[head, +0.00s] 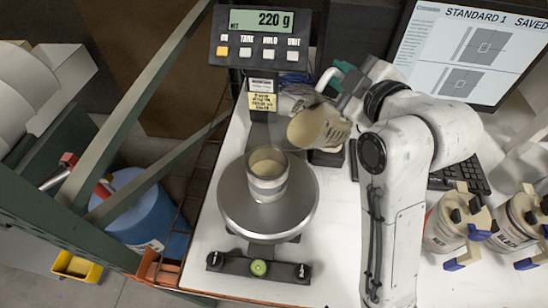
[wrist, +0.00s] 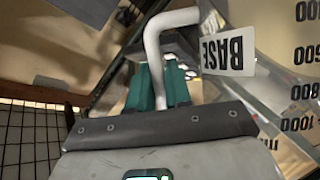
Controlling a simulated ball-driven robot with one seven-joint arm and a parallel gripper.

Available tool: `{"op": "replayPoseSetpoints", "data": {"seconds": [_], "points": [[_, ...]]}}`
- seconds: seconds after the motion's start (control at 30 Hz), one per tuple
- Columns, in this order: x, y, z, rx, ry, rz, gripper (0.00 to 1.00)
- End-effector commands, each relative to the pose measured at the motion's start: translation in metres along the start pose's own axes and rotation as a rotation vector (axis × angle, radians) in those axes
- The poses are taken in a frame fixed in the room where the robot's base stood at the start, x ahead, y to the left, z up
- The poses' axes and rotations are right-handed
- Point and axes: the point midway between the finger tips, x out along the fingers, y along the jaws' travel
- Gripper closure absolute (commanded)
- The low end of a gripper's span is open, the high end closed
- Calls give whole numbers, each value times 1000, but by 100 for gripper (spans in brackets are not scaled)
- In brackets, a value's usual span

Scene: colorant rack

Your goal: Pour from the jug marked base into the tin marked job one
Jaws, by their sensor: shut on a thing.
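The jug (head: 322,127) is clear with cream liquid in it and is tilted, held above and to the right of the tin. In the wrist view its tag (wrist: 229,52) reads BASE upside down, beside the graduated wall (wrist: 297,90). My gripper (head: 345,82) has green fingers, shut on the jug's white handle (wrist: 152,45). The tin (head: 268,185) stands upright and open on the scale's round pan, with cream liquid inside. Its marking is not readable. I cannot make out a stream between jug and tin.
The scale display (head: 262,20) reads 220 g net. The round pan (head: 236,212) is on the white bench. Two lidded containers (head: 455,220) (head: 515,222) stand at the right, near a keyboard (head: 470,178) and a monitor (head: 470,50). A green frame post (head: 130,110) is at left.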

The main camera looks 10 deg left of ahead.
Motion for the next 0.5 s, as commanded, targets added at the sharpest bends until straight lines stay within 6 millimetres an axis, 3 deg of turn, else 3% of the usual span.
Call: {"op": "replayPoseSetpoints", "data": {"seconds": [0.5], "points": [[-1, 0, -4, -25, 3, 13, 100]]}}
